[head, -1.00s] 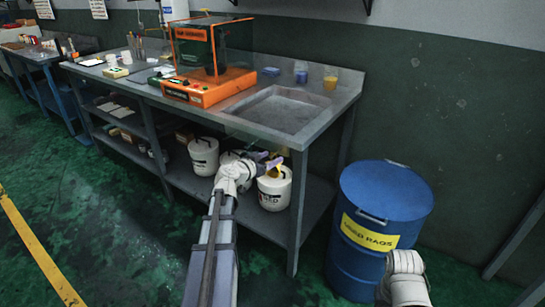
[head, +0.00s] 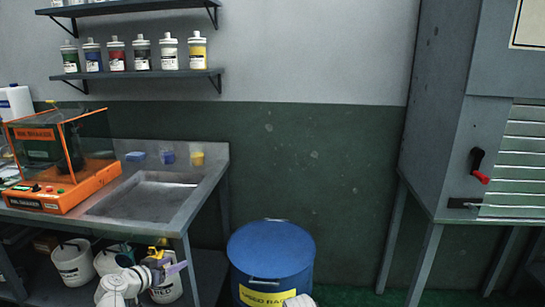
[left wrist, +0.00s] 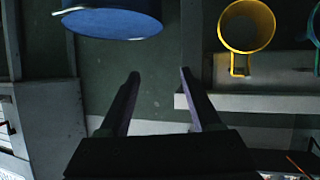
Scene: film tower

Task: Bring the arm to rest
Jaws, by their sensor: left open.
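My left gripper (head: 172,266) is low in the head view, in front of the bench's lower shelf and beside a white bucket (head: 168,292). In the left wrist view its two fingers (left wrist: 158,74) are spread apart with nothing between them. Yellow also shows behind the gripper in the head view. Of my right arm only a small white part shows at the bottom edge; its gripper is out of view.
A blue drum (head: 270,245) stands right of the bench; its lid (left wrist: 112,24) is upper left in the left wrist view. The bench holds an orange machine (head: 60,185) and a sink (head: 145,200). A grey cabinet (head: 440,160) stands at right. Bare wall lies between.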

